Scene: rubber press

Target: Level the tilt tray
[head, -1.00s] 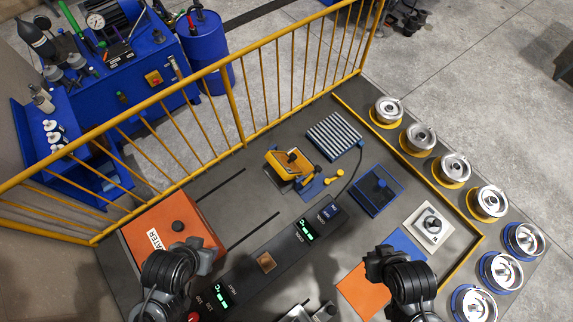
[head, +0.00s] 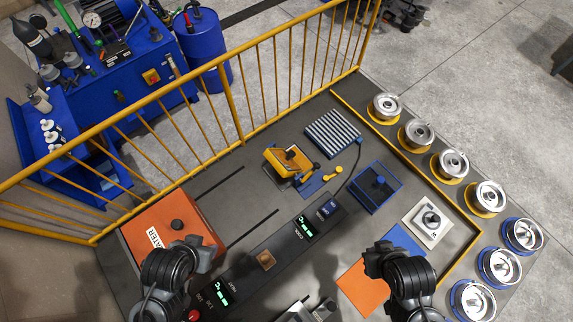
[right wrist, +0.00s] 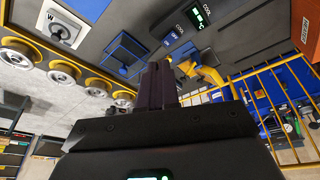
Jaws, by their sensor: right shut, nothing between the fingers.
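The tilt tray (head: 274,154) is a yellow tray with a dark knob, tilted on its mount in the middle of the bench in the head view. A small yellow lever (head: 332,170) sits beside it on a blue plate. In the right wrist view the yellow tray (right wrist: 210,74) shows just beyond and to the right of the fingers. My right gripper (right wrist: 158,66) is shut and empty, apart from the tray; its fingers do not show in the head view. My left arm shows at the lower left of the head view, but its fingers cannot be seen.
An orange heater box (head: 150,222) stands at left, and a dark control bar (head: 285,247) with green displays crosses the front. A yellow railing (head: 232,108) runs behind. Several metal wheels line the right edge.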

